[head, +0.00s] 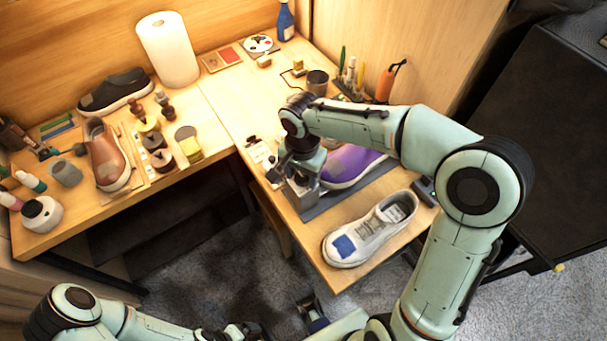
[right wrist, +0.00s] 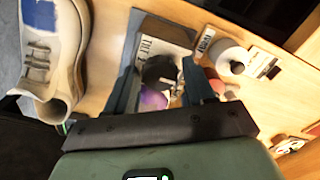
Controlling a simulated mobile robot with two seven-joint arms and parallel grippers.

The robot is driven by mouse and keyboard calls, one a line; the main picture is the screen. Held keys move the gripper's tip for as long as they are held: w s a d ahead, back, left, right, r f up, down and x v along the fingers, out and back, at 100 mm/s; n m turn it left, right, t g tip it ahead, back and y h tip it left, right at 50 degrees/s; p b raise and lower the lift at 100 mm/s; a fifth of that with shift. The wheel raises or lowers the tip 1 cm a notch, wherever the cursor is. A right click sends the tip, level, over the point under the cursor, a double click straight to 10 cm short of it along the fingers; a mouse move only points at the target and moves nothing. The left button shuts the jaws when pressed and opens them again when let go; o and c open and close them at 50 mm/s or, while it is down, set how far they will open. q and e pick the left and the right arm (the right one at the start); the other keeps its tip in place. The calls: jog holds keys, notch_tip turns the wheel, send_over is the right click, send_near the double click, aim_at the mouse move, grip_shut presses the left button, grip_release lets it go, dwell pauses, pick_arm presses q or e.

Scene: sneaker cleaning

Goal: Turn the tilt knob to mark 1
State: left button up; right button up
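The tilt knob (right wrist: 160,69) appears as a dark round shape in front of a pale block with lettering that seems to read TILT (right wrist: 158,44) in the right wrist view. My right gripper (right wrist: 163,85) has its two fingers apart, one on each side of the knob; contact cannot be made out. The mark the knob points to is not readable. In the head view my right gripper (head: 299,180) reaches down beside the purple sneaker (head: 355,162) and hides the knob. My left arm is low at the bottom left, its gripper not clearly visible.
A white sneaker with a blue patch (head: 372,230) lies at the table's front edge. A cup (head: 317,82) and an orange bottle (head: 386,84) stand behind my right arm. The left table holds a brown shoe (head: 104,155), brushes and a paper roll (head: 168,50).

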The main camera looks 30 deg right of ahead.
jog(key=c, duration=0.6)
jog(key=shift+f+m+b, duration=0.1)
jog(key=shift+m+b, duration=0.5)
jog(key=shift+m, duration=1.4)
jog(key=shift+b, duration=0.35)
jog(key=shift+m+b, duration=0.4)
jog(key=shift+m, duration=1.6)
